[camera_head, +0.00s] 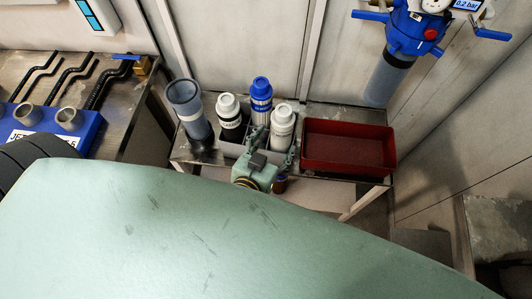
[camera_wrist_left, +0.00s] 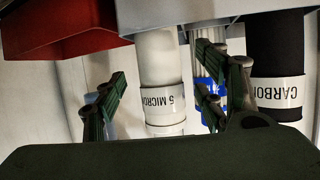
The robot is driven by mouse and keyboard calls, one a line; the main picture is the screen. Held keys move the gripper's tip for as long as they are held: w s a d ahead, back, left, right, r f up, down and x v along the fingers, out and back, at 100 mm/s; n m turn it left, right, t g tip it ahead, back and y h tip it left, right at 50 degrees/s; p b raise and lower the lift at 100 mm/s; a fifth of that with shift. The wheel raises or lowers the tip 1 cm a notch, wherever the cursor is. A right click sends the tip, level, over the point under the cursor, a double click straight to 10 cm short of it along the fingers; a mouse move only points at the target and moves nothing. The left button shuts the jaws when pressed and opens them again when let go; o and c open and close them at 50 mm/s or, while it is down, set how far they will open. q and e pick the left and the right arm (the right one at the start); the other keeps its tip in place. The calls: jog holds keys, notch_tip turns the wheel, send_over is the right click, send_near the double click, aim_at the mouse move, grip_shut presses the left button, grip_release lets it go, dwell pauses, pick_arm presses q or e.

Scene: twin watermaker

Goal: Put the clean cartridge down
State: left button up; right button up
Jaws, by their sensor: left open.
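A white cartridge (camera_head: 282,130) labelled "5 MICRON" stands in a grey rack (camera_head: 232,149) on the bench, beside a blue-capped cartridge (camera_head: 261,92) and a black carbon cartridge with a white cap (camera_head: 230,122). My left gripper (camera_head: 271,146) is at the front of the rack, open. In the left wrist view, which looks inverted, the white cartridge (camera_wrist_left: 160,60) shows between the spread fingers of the gripper (camera_wrist_left: 163,95), with gaps visible on both sides. The blue-labelled cartridge (camera_wrist_left: 207,68) is partly behind one finger. My right gripper is not in view.
A red tray (camera_head: 346,171) sits right of the rack on the bench. A grey open cylinder (camera_head: 186,100) stands left of it. A blue filter head with a grey housing (camera_head: 388,80) hangs at upper right. A blue pump unit (camera_head: 85,137) is at left.

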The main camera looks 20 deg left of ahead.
pick_arm(q)
jog(key=v, duration=0.6)
jog(key=shift+b, duration=0.35)
jog(key=s+d+f+m+g+h, duration=0.1)
jog(key=s+f+g, duration=0.25)
jog(key=f, duration=1.05)
jog(key=s+d+f+m+g, duration=0.15)
jog(key=s+f, duration=0.25)
jog(key=f, duration=1)
jog(key=s+a+f+g, duration=0.3)
jog(key=s+a+f, duration=0.3)
jog(key=s+f, duration=0.3)
jog(key=s+a+f+g+y, duration=0.1)
jog(key=s+a+f+g, duration=0.3)
jog(key=s+f, duration=0.5)
jog(key=a, duration=0.2)
jog(key=shift+s+a+f, duration=0.3)
jog(key=shift+s+a, duration=0.05)
